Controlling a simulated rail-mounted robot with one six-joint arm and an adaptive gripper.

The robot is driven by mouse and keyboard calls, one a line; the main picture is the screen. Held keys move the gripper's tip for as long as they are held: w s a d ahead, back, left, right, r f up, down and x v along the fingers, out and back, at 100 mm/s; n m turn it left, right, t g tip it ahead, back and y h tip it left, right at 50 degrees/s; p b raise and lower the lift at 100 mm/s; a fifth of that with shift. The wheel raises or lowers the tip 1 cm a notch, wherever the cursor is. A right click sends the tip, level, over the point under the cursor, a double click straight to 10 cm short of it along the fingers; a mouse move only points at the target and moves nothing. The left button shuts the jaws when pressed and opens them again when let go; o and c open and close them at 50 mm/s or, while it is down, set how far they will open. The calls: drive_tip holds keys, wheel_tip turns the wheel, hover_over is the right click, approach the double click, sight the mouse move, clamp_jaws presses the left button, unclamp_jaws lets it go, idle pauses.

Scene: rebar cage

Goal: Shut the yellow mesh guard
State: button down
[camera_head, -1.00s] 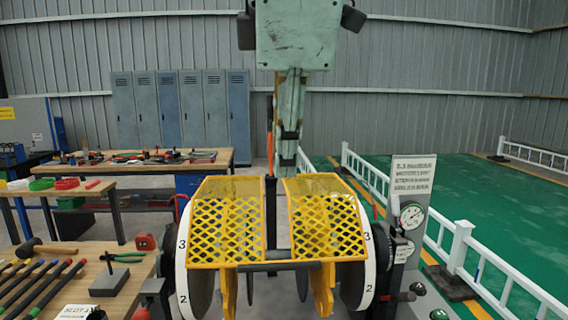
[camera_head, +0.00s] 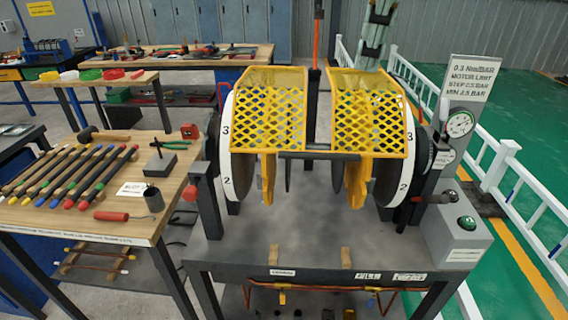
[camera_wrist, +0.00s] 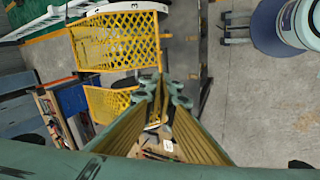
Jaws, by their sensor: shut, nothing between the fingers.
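The yellow mesh guard (camera_head: 268,118) has two mesh panels with a gap between them. It sits over the upper front of the drum, between two white discs marked 3 and 2. A dark bar (camera_head: 318,155) runs along its lower edge, and the discs below it are uncovered. The guard also shows in the wrist view (camera_wrist: 108,42), beyond my fingers. My gripper (camera_wrist: 165,82) is shut and empty, and appears apart from the guard. In the head view only part of my arm shows behind the guard; the fingers are not visible there.
A control box (camera_head: 462,240) with a green button and a gauge (camera_head: 460,124) stand at the right. A wooden bench (camera_head: 75,215) with several coloured bars is at the left. An orange-topped post (camera_head: 317,40) rises behind the guard. White railings (camera_head: 500,170) border the green floor.

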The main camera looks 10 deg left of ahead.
drive_tip(key=s+d+f+m+g, duration=0.1)
drive_tip(key=s+d+f+m, duration=1.5)
drive_tip(key=s+f, duration=0.3)
drive_tip(key=shift+s+d, duration=0.15)
drive_tip(key=shift+s, duration=0.1)
drive_tip(key=shift+f, duration=0.1)
